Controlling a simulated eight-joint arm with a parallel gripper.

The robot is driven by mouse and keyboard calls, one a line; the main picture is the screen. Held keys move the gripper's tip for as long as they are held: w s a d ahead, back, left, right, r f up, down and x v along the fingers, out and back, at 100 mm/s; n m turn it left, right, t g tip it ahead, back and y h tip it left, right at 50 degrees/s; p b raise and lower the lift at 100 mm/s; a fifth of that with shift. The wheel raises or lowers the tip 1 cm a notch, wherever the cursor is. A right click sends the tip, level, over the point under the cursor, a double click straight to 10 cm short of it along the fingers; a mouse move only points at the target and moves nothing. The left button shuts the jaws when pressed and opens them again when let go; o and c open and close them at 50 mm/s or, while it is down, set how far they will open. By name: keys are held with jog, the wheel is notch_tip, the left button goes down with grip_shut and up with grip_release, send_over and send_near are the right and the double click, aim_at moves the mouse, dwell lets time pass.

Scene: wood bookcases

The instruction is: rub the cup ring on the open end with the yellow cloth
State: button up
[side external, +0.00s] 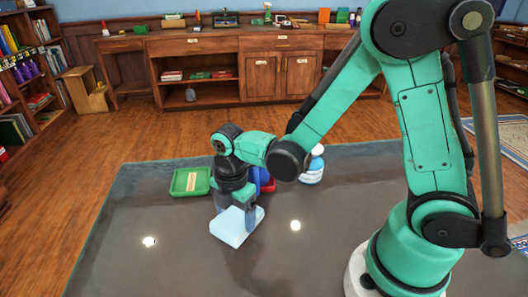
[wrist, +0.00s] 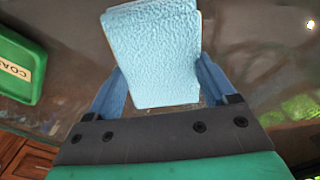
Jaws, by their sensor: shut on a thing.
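My gripper (side external: 236,222) is low over the dark tabletop, shut on a light blue, textured cloth or pad (side external: 232,234). In the wrist view the light blue cloth (wrist: 155,50) is a flat, roughly rectangular piece between the two blue fingers of my gripper (wrist: 160,85). I cannot tell whether it touches the table (side external: 125,255). I see no yellow cloth and make out no cup ring; the cloth, gripper and arm hide part of the table.
A green tray (side external: 177,187) with a pale label stands left of my gripper; it also shows in the wrist view (wrist: 30,50). Red and blue objects (side external: 268,185) are partly hidden behind my gripper. A blue-and-white bottle (side external: 313,170) stands to the right. The front left tabletop is clear.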

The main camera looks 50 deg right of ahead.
aim_at(233, 236)
jog(key=shift+w+d, duration=0.15)
jog(key=shift+d, duration=0.05)
jog(key=shift+s+a+r, duration=0.1)
jog(key=shift+s+a, duration=1)
jog(key=shift+a, duration=0.05)
jog(key=shift+s+a, duration=0.8)
jog(key=shift+a, duration=0.05)
jog(key=shift+c, duration=0.6)
jog(key=shift+s+a, duration=0.9)
jog(key=shift+a, duration=0.15)
jog(key=shift+w, duration=0.35)
jog(key=shift+w+d+f, duration=0.25)
jog(key=shift+w+d, duration=0.3)
jog(key=shift+d, duration=0.05)
jog(key=shift+w+d+r, duration=0.15)
jog(key=shift+w+d, duration=1.95)
jog(key=shift+d, duration=0.05)
jog(key=shift+s+a, duration=1.1)
jog(key=shift+a, duration=0.05)
jog(key=shift+s+a, duration=0.25)
jog(key=shift+s, duration=0.05)
jog(key=shift+c, duration=0.7)
jog(key=shift+s+a, duration=0.25)
jog(key=shift+a, duration=0.05)
jog(key=shift+s+a, duration=1.2)
jog(key=shift+d+r, duration=0.1)
jog(key=shift+r, duration=4)
